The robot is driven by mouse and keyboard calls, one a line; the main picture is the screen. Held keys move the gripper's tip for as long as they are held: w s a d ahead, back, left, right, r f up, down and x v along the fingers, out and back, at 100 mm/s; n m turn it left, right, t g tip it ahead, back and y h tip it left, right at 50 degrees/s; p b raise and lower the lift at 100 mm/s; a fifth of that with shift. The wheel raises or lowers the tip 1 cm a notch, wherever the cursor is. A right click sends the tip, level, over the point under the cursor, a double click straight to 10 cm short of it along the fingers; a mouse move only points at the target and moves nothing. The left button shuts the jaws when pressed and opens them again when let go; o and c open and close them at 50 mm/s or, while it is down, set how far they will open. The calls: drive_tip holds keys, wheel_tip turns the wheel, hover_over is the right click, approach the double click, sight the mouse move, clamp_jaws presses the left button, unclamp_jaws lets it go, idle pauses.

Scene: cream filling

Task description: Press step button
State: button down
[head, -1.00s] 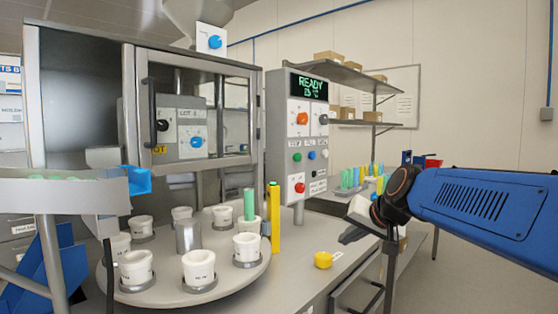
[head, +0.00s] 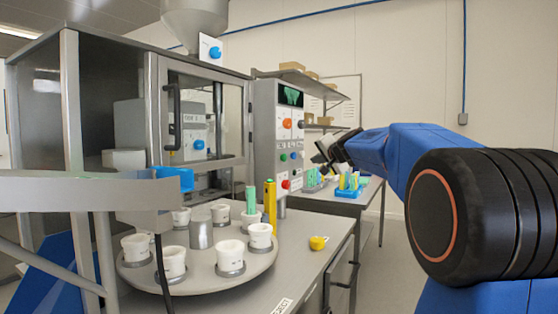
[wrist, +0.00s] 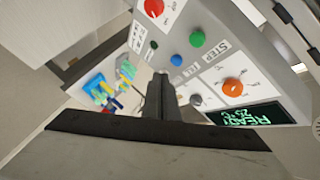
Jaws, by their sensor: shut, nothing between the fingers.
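The control panel (head: 264,130) stands beside the filling machine. In the wrist view it appears turned nearly upside down, with a green button (wrist: 198,39) next to the STEP label (wrist: 222,50) and a blue button (wrist: 176,60) beside it. The green button also shows in the head view (head: 283,157). The display (wrist: 245,116) reads READY. My gripper (head: 320,155) is to the right of the panel, apart from the buttons. Its dark fingers (wrist: 160,80) are shut and empty, showing below the blue button in the wrist view.
An orange knob (wrist: 232,87), a grey knob (wrist: 196,99) and a red button (wrist: 153,8) share the panel. A turntable (head: 205,284) with white cups stands at left. A yellow object (head: 318,243) sits on the table. A rear bench holds colored tubes (head: 349,182).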

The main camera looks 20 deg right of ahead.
sight(284, 158)
idle(0.3)
drive_tip(key=w+a, duration=0.5)
drive_tip(key=w, duration=0.2)
drive_tip(key=shift+a, duration=0.2)
idle(0.3)
drive_tip(key=shift+w+a, duration=0.1)
idle(1.9)
drive_tip(key=shift+w+a, duration=0.15)
drive_tip(key=shift+w, duration=0.05)
